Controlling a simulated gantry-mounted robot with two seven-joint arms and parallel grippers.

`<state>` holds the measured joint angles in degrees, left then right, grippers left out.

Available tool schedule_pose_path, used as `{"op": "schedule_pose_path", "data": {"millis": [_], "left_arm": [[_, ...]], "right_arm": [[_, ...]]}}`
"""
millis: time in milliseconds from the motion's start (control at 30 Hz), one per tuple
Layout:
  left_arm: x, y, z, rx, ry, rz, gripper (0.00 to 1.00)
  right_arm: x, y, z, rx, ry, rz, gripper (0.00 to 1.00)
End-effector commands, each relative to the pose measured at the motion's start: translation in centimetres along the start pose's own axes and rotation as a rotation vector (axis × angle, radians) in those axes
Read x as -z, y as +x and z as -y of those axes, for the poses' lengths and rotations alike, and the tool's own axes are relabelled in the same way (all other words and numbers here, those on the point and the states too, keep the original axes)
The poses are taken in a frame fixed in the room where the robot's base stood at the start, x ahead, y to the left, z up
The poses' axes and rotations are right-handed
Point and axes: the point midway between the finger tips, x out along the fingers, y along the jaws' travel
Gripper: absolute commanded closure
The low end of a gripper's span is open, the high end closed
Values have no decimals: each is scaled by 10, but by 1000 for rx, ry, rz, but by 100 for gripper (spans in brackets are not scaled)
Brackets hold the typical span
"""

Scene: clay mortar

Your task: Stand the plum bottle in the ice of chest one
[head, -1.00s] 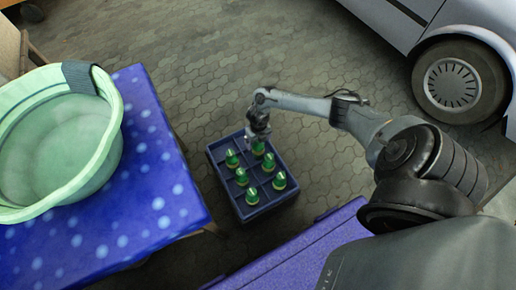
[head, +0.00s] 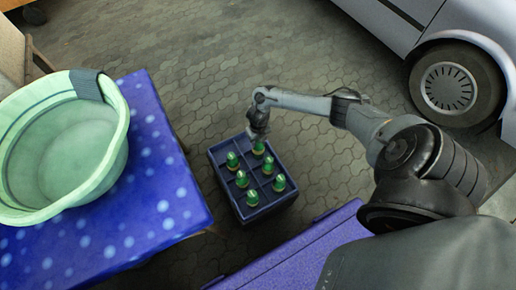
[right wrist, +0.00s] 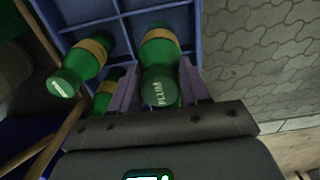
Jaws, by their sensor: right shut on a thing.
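The plum bottle (right wrist: 160,52) is green with a yellow band, and its cap reads PLUM in the right wrist view. It stands in a compartment of the blue crate (head: 268,209) on the ground. My right gripper (right wrist: 158,82) is shut on its upper part; in the head view this gripper (head: 259,134) is at the crate's far side. A pale green tub (head: 118,135) with a dark patch on its rim stands on the table at left. Its inside looks pale and smooth; I cannot read any chest marking. My left gripper is not in view.
Several other green bottles (head: 241,179) stand in the crate, close beside the held one. The table (head: 165,215) has a blue spotted cloth. A silver car (head: 450,25) is parked at the upper right. The paving (head: 300,60) behind the crate is clear.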

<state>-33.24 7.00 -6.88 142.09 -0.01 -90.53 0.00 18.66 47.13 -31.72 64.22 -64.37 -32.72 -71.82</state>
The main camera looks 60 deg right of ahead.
Motion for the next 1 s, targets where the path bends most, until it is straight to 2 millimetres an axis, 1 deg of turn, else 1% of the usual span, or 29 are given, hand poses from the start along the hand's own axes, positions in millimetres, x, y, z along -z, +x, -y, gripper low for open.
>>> {"op": "schedule_pose_path", "data": {"millis": [33,1000], "left_arm": [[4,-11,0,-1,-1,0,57],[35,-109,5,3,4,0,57]], "right_arm": [[-1,-13,0,0,0,1,85],[-1,-127,0,-1,0,1,85]]}}
